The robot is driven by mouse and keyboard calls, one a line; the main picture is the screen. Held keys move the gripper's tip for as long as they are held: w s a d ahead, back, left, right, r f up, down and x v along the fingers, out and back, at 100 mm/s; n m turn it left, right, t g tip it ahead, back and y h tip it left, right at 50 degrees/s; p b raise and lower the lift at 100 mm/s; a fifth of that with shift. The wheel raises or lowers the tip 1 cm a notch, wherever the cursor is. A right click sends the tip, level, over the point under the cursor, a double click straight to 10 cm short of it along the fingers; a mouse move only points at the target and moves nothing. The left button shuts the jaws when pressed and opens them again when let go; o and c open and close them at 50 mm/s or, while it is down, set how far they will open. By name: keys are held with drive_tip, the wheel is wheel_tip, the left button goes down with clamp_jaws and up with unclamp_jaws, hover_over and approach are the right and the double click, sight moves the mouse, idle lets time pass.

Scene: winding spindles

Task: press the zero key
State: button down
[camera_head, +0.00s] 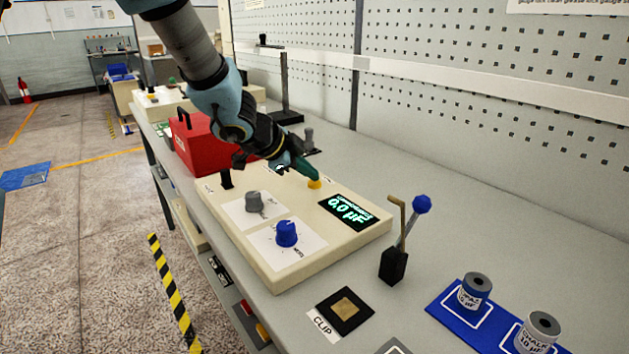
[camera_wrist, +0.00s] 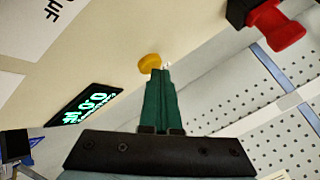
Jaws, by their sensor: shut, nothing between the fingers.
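The display also shows in the wrist view (camera_wrist: 92,104). The key's label is mostly hidden by the fingers.
The cream box (camera_head: 330,255) also carries a blue knob (camera_head: 287,233), a grey knob (camera_head: 254,201) and a black switch (camera_head: 226,178). A blue-balled lever (camera_head: 421,204) stands to the right. A red case (camera_head: 200,143) is behind. Spools (camera_head: 474,290) sit front right.

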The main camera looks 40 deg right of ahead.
sight(309, 183)
drive_tip(key=shift+r, duration=0.1)
drive_tip(key=shift+r+p, duration=0.8)
drive_tip(key=shift+p, duration=0.25)
wheel_tip(309, 183, up, 5)
drive_tip(key=p, duration=0.5)
drive_tip(key=shift+r+p, duration=0.1)
drive_tip(key=shift+p, duration=0.2)
